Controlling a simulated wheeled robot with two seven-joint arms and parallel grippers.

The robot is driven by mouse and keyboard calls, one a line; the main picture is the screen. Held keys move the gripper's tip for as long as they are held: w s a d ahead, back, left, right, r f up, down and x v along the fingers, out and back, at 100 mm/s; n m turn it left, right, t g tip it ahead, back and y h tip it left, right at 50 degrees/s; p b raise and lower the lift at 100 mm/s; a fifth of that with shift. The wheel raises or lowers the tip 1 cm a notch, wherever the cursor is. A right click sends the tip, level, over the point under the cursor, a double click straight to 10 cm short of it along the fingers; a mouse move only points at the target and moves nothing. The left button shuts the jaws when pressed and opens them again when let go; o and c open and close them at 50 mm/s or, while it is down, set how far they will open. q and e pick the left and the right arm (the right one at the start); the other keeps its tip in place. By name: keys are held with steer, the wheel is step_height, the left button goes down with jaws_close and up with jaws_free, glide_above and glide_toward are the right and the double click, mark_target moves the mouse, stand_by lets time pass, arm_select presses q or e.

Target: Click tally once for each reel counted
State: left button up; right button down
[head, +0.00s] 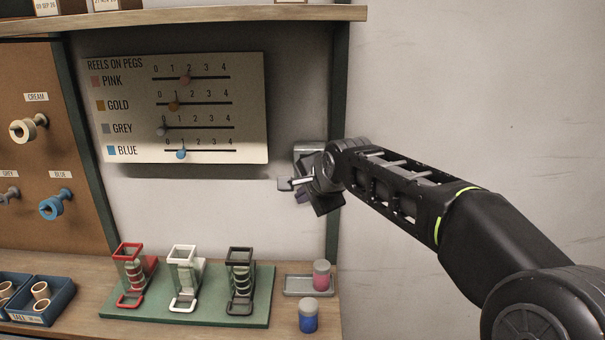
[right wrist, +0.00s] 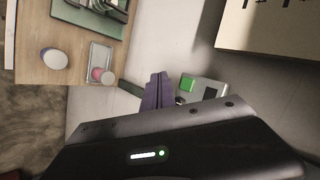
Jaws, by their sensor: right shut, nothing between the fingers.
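The "REELS ON PEGS" board (head: 255,110) has four sliders: pink at 2, gold at 1, grey at 0 and blue at 1. On the brown pegboard (head: 70,120) hang a cream reel (head: 28,128), a grey reel (head: 10,195) and a blue reel (head: 55,203). A small grey box with a green button (right wrist: 187,83), perhaps the tally, is on the wall. It is partly covered by my gripper in the head view. My right gripper (head: 286,184) is shut and empty beside this box; its fingers show in the right wrist view (right wrist: 157,92). My left gripper is out of view.
Below, a green mat (head: 262,308) carries red, white and black stands. A small tray (head: 294,290) holds a pink jar (head: 321,275), and a blue jar (head: 308,316) stands in front. Blue bins (head: 62,296) sit at lower left. An upper shelf (head: 230,14) spans the top left.

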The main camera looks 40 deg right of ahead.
steer(key=shift+w+d+p, duration=0.5)
steer(key=shift+w+d, duration=0.3)
steer(key=shift+w, duration=0.2)
steer(key=shift+w+d+p, duration=0.5)
steer(key=shift+w+d, duration=0.25)
steer(key=shift+w, duration=0.25)
steer(key=shift+w, duration=0.1)
stand_by(0.5)
steer(key=shift+w+d, duration=0.25)
steer(key=shift+w+d+p, duration=0.3)
steer(key=shift+w, duration=0.1)
stand_by(0.8)
stand_by(0.4)
steer(key=shift+s+a+b, duration=0.55)
steer(key=shift+s+b, duration=0.2)
